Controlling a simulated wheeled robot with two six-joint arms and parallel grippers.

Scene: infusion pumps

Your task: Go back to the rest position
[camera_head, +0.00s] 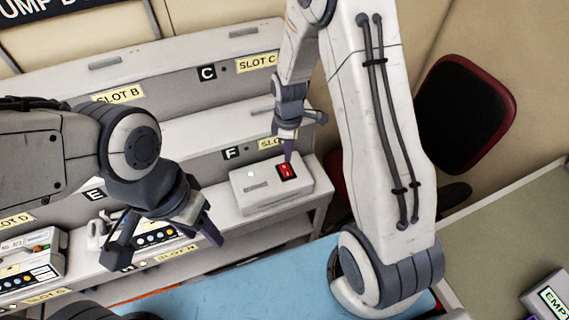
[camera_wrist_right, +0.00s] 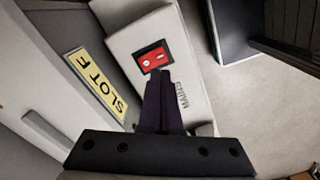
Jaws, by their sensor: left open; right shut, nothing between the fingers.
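My right gripper (camera_head: 288,152) is shut and empty, with its fingertips at the red rocker switch (camera_head: 287,171) on the white box (camera_head: 262,197) below the slot F label. In the right wrist view the closed fingers (camera_wrist_right: 161,78) overlap the lower edge of the red switch (camera_wrist_right: 153,59); whether they touch it I cannot tell. The box's small light glows pale green. My left gripper (camera_head: 165,245) is open and empty, hanging in front of a pump (camera_head: 155,238) on the lower shelf and partly hiding it.
Another pump (camera_head: 28,262) stands at the far left of the shelf. A blue mat (camera_head: 270,275) lies in front of the shelves. A dark red-edged chair (camera_head: 465,115) is at the right, behind a table (camera_head: 500,235) bearing a tray labelled EMPTY (camera_head: 548,297).

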